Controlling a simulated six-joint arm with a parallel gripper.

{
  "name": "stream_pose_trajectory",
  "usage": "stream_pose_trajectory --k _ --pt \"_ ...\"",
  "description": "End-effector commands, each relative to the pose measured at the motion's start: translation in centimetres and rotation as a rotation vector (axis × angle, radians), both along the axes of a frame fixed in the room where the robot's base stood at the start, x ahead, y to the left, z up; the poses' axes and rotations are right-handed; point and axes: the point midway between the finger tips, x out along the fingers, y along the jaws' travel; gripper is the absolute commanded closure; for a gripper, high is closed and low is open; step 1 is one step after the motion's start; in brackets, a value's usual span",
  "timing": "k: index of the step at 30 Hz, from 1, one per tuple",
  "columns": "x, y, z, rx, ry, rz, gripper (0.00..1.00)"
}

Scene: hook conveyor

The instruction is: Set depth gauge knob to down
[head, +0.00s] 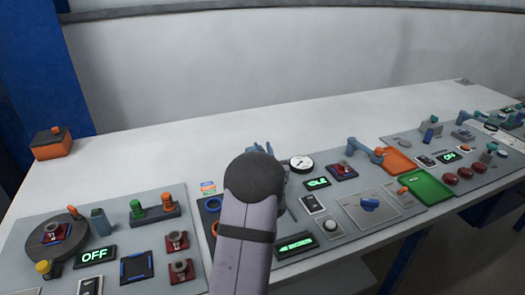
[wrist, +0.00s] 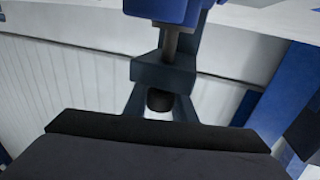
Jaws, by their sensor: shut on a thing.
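My gripper (wrist: 163,76) has its dark jaws closed around a grey shaft (wrist: 171,44) in the wrist view. The shaft joins a blue part (wrist: 168,10) at the top edge, and a dark round end (wrist: 160,99) shows between the fingers. I cannot tell for sure whether this is the depth gauge knob. A round white-faced gauge (head: 302,162) stands just right of my arm. No knob clearly marked as the depth gauge's can be made out.
Right of my arm are an "IDLE" display (head: 317,183), a green display (head: 296,243), a blue knob (head: 370,204) and a green tray (head: 426,188). The left panel has an "OFF" display (head: 95,255) and several knobs. The white tabletop (head: 190,150) behind is mostly clear.

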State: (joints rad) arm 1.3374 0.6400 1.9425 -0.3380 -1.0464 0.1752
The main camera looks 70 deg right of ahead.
Motion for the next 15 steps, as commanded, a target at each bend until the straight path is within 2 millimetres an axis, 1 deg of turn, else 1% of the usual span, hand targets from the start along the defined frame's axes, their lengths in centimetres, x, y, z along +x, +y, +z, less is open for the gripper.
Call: stream_pose_trajectory --k 1,2,3,15 --pt "-0.04 0.12 -0.65 0.015 0.006 0.0 0.74" --pt "-0.04 0.12 -0.65 0.015 0.006 0.0 0.67" --pt "-0.03 0.11 -0.64 0.014 0.006 0.0 0.57" --pt "-0.19 0.31 -0.42 0.01 0.003 -0.001 0.57"
